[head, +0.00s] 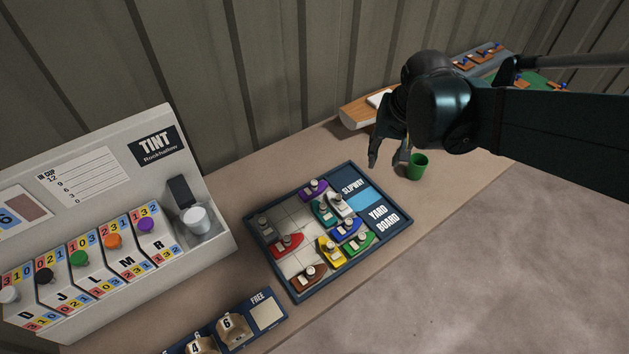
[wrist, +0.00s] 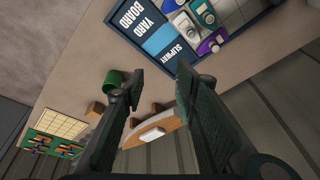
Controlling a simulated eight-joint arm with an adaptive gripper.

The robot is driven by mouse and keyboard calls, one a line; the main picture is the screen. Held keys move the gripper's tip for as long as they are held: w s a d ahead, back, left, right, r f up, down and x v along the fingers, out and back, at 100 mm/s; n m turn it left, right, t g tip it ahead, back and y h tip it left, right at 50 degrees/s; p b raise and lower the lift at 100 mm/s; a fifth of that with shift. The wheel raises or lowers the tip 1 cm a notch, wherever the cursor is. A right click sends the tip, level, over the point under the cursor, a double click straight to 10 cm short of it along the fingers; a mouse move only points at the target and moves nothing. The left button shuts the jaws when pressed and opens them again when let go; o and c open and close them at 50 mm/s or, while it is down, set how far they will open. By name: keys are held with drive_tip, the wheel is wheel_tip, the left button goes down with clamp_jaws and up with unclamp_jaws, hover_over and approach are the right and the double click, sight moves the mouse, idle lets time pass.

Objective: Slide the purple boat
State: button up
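The purple boat (head: 313,189) sits on the yard board (head: 338,288) near its back edge, left of the slipway label.
Red (head: 287,244), yellow (head: 330,250), blue, green, brown and grey boats also sit on the board. A green cup (head: 417,167) stands right of it. A tint machine (head: 150,190) stands left. A numbered FREE rack (head: 268,311) lies in front. Bare bench surrounds the board.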

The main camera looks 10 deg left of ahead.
drive_tip(key=w+a+f+g, duration=0.2)
drive_tip(key=w+a+f, duration=0.35)
drive_tip(key=a, duration=0.35)
drive_tip(key=g+p, duration=0.1)
drive_tip(key=p, duration=0.1)
hover_over(314, 182)
drive_tip(key=shift+h, duration=0.4)
drive_tip(key=f, duration=1)
drive_tip(key=shift+d+f, duration=0.2)
drive_tip(key=shift+d, duration=0.2)
drive_tip(key=shift+a+f, duration=0.4)
drive_tip(key=shift+f, duration=0.05)
drive_tip(key=shift+f, duration=0.1)
drive_tip(key=shift+f+b, duration=0.55)
drive_tip(key=shift+f, duration=3.25)
clamp_jaws()
